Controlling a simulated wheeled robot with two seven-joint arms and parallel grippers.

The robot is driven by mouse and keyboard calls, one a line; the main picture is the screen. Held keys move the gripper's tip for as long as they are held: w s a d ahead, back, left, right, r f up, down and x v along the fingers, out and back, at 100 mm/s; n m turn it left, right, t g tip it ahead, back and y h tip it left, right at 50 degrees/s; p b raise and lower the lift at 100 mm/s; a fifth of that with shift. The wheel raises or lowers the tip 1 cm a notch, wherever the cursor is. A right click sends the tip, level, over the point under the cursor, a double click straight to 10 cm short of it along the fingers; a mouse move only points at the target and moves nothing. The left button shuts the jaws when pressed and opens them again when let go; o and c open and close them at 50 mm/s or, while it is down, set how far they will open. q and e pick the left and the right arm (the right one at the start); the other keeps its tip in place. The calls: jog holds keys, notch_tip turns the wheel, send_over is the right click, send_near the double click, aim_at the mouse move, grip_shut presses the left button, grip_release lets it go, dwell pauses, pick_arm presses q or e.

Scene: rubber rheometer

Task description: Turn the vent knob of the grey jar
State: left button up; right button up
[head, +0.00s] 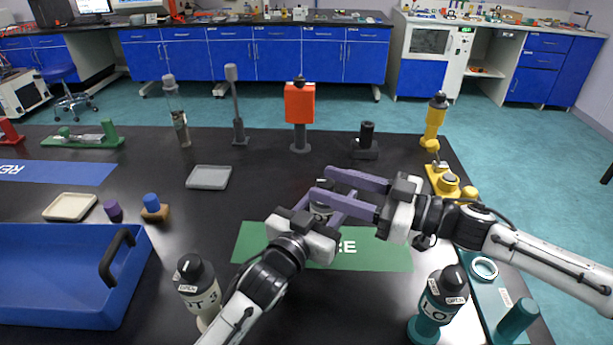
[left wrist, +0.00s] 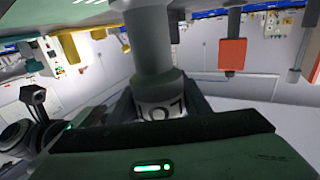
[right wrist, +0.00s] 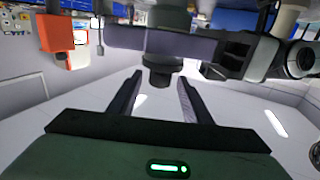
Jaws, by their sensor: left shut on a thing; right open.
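The grey jar (head: 321,211) stands at the green mat (head: 390,257), mostly hidden by my grippers in the head view. In the left wrist view the jar (left wrist: 155,45) shows upside down with part of a white label. My left gripper (head: 323,206) is shut on the jar's body. The dark vent knob (right wrist: 160,75) shows on the jar's end in the right wrist view, with a left finger across the jar behind it. My right gripper (head: 319,181) is open, its fingers apart on either side of the knob near their tips; I cannot tell whether they touch it.
A white jar (head: 201,296) and a teal jar (head: 436,308), both with dark knobs marked OPEN, stand near the front. A blue tray (head: 60,270) is at left. Several stands, including an orange one (head: 299,103), line the back. A teal fixture (head: 500,300) is at right.

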aim_at(318, 181)
jog(key=x, duration=0.5)
jog(key=shift+w+a, duration=0.15)
jog(key=shift+a, duration=0.15)
jog(key=c, duration=1.1)
jog(key=shift+g, duration=0.3)
jog(key=shift+s+a+n+g+y, duration=0.1)
jog(key=shift+s+n+g+y, duration=0.2)
jog(key=shift+n+g, duration=0.85)
jog(key=shift+s+n+g+y, duration=0.25)
jog(key=shift+n+g, duration=0.45)
jog(key=shift+g, duration=0.8)
jog(key=shift+s+a+n+g+y, duration=0.15)
jog(key=shift+s+n+g, duration=0.2)
jog(key=shift+n+g, duration=0.8)
jog(key=shift+d+g, duration=0.1)
jog(key=shift+g, duration=0.3)
jog(key=shift+s, duration=0.1)
